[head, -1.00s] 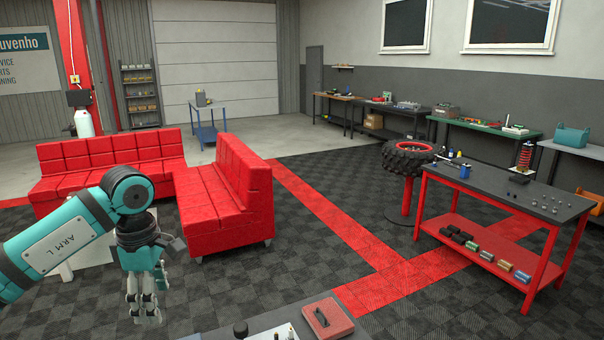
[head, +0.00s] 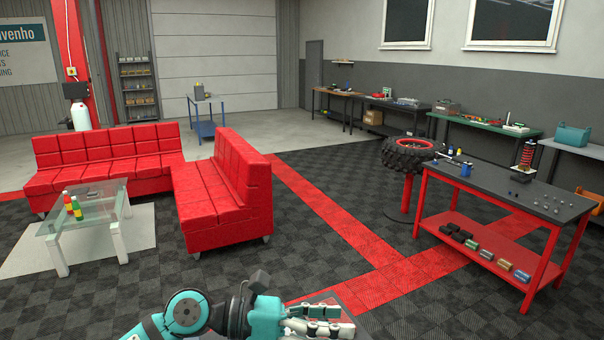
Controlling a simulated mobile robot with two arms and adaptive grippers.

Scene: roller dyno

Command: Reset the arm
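My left gripper (head: 335,320) is at the bottom centre of the head view, with its teal arm coming in low from the left. Its fingers point to the right and lie close together. I cannot tell whether they are fully closed, and no held object shows. The gripper hides most of the surface at the bottom edge. My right gripper is not in view.
A red-framed workbench (head: 440,195) with small parts stands at the right. A tire on a red stand (head: 407,158) is beside it. Red sofas (head: 222,190) and a glass table (head: 110,205) with bottles are at the left. The checkered floor (head: 330,265) between is clear.

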